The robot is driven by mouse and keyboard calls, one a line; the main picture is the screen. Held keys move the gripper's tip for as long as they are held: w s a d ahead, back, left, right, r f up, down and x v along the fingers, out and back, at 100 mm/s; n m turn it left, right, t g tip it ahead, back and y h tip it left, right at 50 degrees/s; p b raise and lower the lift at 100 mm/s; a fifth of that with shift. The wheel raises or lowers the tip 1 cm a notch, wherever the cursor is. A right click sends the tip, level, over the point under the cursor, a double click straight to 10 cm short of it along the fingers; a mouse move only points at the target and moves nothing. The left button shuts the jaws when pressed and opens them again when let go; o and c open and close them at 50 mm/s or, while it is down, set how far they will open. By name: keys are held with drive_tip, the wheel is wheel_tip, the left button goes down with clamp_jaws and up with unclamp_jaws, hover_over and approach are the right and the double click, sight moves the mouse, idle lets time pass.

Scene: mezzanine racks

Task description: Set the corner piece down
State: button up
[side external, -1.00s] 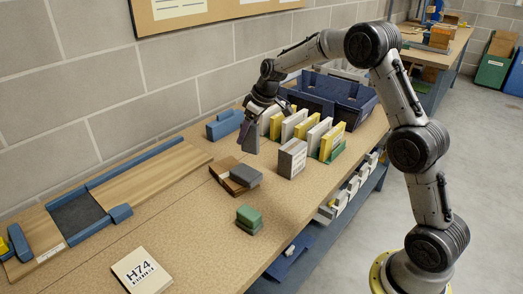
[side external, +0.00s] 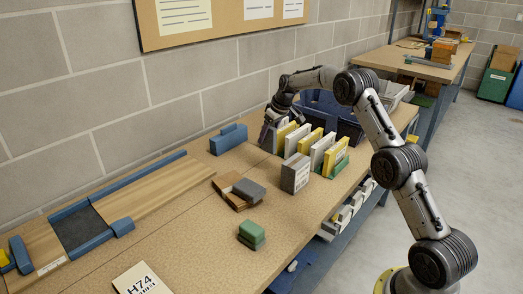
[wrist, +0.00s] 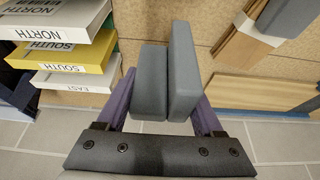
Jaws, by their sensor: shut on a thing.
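In the wrist view, the grey corner piece (wrist: 184,72) shows as two thick grey slabs side by side between purple fingers. My gripper (wrist: 165,108) is shut on it. In the side view, my gripper (side external: 274,120) hangs over the far end of the row of upright slabs, just right of the blue block (side external: 228,139). The held piece is small there and partly hidden, and I cannot tell whether it touches anything below.
White and yellow slabs (side external: 321,151) stand in a row, with a dark blue bin (side external: 345,125) behind. Wooden pieces (side external: 228,184) with a grey block (side external: 249,190), a green block (side external: 251,233) and an H74 card (side external: 142,281) lie nearer. Bare bench lies between them.

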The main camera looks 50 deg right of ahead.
drive_tip(key=w+f, duration=0.1)
drive_tip(key=f, duration=0.1)
drive_tip(key=w+d+f, duration=0.1)
drive_tip(key=w+f, duration=0.1)
drive_tip(key=w+d+f, duration=0.1)
drive_tip(key=f, duration=0.1)
drive_tip(key=shift+w, duration=0.4)
drive_tip(key=shift+f, duration=1.55)
drive_tip(key=shift+f, duration=0.1)
drive_tip(key=o, duration=1.3)
